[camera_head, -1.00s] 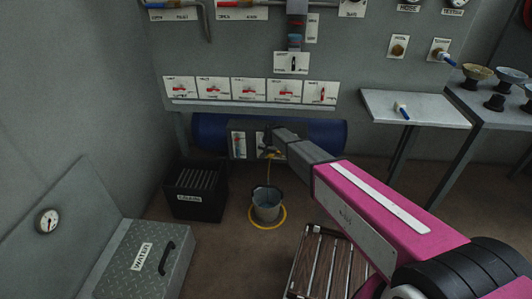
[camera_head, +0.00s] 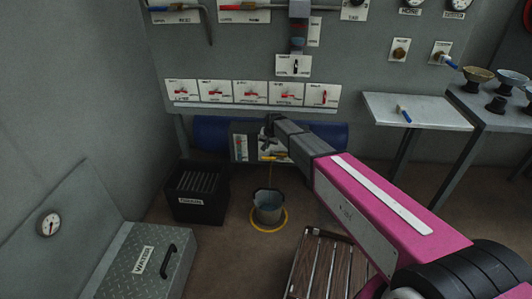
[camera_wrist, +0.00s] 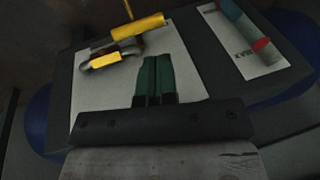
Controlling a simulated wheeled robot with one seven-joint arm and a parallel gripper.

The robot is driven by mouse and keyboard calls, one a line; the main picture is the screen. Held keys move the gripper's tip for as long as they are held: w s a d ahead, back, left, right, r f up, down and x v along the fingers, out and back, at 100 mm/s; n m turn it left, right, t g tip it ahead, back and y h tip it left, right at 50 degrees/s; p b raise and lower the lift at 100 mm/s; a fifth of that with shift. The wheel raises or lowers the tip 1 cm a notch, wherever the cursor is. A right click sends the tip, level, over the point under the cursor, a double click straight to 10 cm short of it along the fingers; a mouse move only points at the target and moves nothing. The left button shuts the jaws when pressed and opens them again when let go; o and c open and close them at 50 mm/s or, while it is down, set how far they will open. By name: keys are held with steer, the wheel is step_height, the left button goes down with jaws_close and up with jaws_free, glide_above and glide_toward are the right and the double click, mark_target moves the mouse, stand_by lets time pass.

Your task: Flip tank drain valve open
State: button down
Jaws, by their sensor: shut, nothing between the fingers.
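The blue tank (camera_head: 212,133) lies on its side under the wall panel, with a grey plate on its front. The drain valve (camera_head: 270,156) shows as a small yellow piece on a white label. In the wrist view its yellow handle (camera_wrist: 125,28) lies crosswise beside a yellow and metal body (camera_wrist: 112,56). A thin brownish line runs from the valve toward the grey bucket (camera_head: 268,207), which stands below inside a yellow ring. My gripper (camera_head: 267,124) is just above the valve; its green fingertips (camera_wrist: 155,60) are together, empty and apart from the handle.
A row of red-handled switches (camera_head: 250,92) hangs above the tank. A side table (camera_head: 415,110) stands right.

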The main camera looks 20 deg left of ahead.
steer(key=v, duration=0.2)
steer(key=a+v, duration=0.1)
steer(key=v, duration=0.2)
steer(key=shift+s+r, duration=0.2)
steer(key=shift+r, duration=0.25)
steer(key=s+d+m+h, duration=0.1)
steer(key=s+d, duration=0.2)
steer(key=d, duration=1.3)
steer(key=s+d+h, duration=0.1)
steer(key=s+d, duration=0.2)
steer(key=d, duration=1.2)
steer(key=s+d, duration=0.7)
steer(key=d, duration=0.4)
steer(key=s+d+m+g+h, duration=0.1)
steer(key=s+d, duration=0.6)
steer(key=d, duration=0.4)
steer(key=shift+r+g, duration=0.2)
steer(key=shift+g, duration=0.1)
